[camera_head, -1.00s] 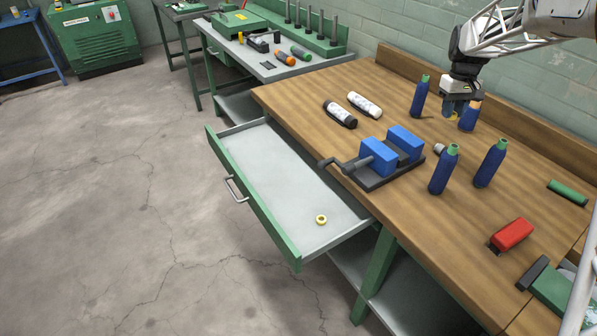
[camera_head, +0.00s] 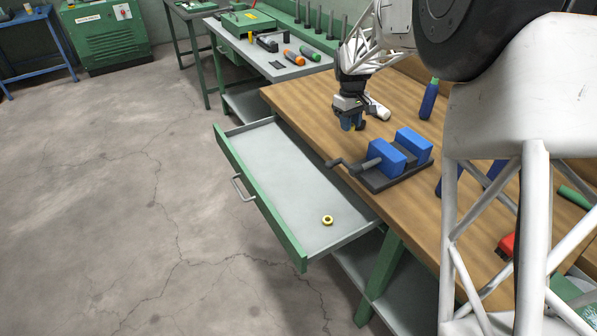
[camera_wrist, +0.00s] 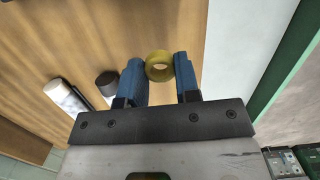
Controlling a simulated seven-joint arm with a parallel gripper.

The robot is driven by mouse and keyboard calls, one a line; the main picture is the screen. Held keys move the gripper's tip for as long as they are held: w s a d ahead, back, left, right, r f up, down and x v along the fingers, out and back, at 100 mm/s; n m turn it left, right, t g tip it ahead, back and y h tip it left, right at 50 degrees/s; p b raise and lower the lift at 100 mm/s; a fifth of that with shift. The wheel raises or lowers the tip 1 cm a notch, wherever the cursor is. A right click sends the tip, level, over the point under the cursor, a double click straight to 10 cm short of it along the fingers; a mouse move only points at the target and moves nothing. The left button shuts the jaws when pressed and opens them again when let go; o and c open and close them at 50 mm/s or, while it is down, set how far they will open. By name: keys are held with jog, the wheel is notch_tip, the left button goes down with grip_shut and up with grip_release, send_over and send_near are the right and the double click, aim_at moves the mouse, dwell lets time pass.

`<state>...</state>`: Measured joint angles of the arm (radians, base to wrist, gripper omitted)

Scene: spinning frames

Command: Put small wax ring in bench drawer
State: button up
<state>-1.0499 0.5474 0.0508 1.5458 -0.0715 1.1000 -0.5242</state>
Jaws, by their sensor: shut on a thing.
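A yellow wax ring (camera_wrist: 159,66) sits between the blue fingertips of my gripper (camera_wrist: 160,80) in the wrist view. In the head view my gripper (camera_head: 352,124) is shut on it above the bench top, left of the blue vise, and the ring is mostly hidden by the fingers. The bench drawer (camera_head: 262,165) is pulled open, with its green front toward the floor side. A second small yellow ring (camera_head: 327,220) lies in the drawer near its near end. In the wrist view the drawer's grey floor (camera_wrist: 232,50) shows to the right of the gripper.
The blue vise (camera_head: 386,155) stands on the bench (camera_head: 305,100) beside the drawer, its handle reaching toward the drawer edge. A white bottle (camera_head: 378,110) lies behind the gripper; a dark one (camera_wrist: 107,84) shows in the wrist view. A blue bottle (camera_head: 429,100) stands farther back. Most of the drawer is clear.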

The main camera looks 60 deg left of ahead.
jog(key=s+a+f, duration=0.1)
jog(key=s+f, duration=0.3)
jog(key=s, duration=0.1)
jog(key=s+a+f+n, duration=0.1)
jog(key=s+a+f, duration=0.1)
jog(key=s+f, duration=0.3)
jog(key=s+a+f+n, duration=0.1)
jog(key=s+a+f, duration=0.1)
jog(key=s+f, duration=0.3)
jog(key=shift+s+a, duration=0.1)
jog(key=shift+s, duration=0.95)
jog(key=shift+s+f+n, duration=0.3)
jog(key=shift+s+f, duration=0.1)
jog(key=shift+a, duration=0.1)
send_over(285, 155)
jog(key=shift+s+d+f, duration=0.2)
jog(key=shift+d+f, duration=0.05)
jog(key=shift+f, duration=0.45)
jog(key=shift+w+a, duration=0.1)
jog(key=shift+a, duration=0.1)
jog(key=shift+a+f, duration=0.1)
jog(key=shift+f, duration=1.65)
